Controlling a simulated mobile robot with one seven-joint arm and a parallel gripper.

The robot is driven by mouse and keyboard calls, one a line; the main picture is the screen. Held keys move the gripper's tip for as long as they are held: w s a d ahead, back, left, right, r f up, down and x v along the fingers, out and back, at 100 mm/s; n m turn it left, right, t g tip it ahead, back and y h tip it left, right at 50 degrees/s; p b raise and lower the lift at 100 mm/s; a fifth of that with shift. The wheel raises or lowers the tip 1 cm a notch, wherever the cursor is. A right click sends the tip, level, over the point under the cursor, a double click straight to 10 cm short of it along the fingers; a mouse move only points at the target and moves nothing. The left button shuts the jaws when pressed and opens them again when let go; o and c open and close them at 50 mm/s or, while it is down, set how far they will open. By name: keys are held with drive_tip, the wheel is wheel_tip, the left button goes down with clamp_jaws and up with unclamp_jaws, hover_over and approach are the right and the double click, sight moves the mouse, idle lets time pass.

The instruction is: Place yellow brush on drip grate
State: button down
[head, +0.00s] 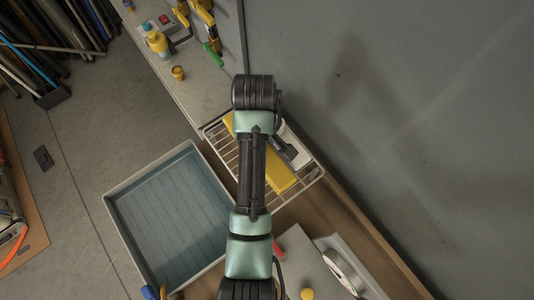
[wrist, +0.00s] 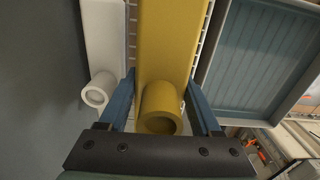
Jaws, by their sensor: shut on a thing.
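The yellow brush (head: 280,178) lies along or just above the white wire drip grate (head: 316,178) in the head view, partly hidden by my arm. In the wrist view the yellow brush (wrist: 172,38) has a broad flat body and a round hollow handle end. My gripper (wrist: 160,90) has its two blue fingers on either side of this handle and is shut on it. Grate bars show beside the body. Whether the brush touches the grate is not clear. The head view hides my gripper under the arm.
A white brush-like thing (wrist: 101,45) lies close beside the yellow brush; it also shows in the head view (head: 292,150). A large blue-grey tray (head: 170,220) is left of the grate. A wall (head: 400,100) stands at right.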

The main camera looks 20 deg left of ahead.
drive_tip(key=shift+f+p, duration=0.4)
drive_tip(key=shift+f, duration=2.7)
drive_tip(key=shift+c, duration=1.8)
unclamp_jaws()
drive_tip(key=shift+f, duration=0.15)
drive_tip(key=shift+s, duration=0.1)
wheel_tip(320, 180, up, 11)
drive_tip(key=shift+r, duration=0.15)
drive_tip(key=shift+r+p, duration=0.55)
drive_tip(key=shift+p, duration=0.2)
drive_tip(key=shift+f, duration=0.1)
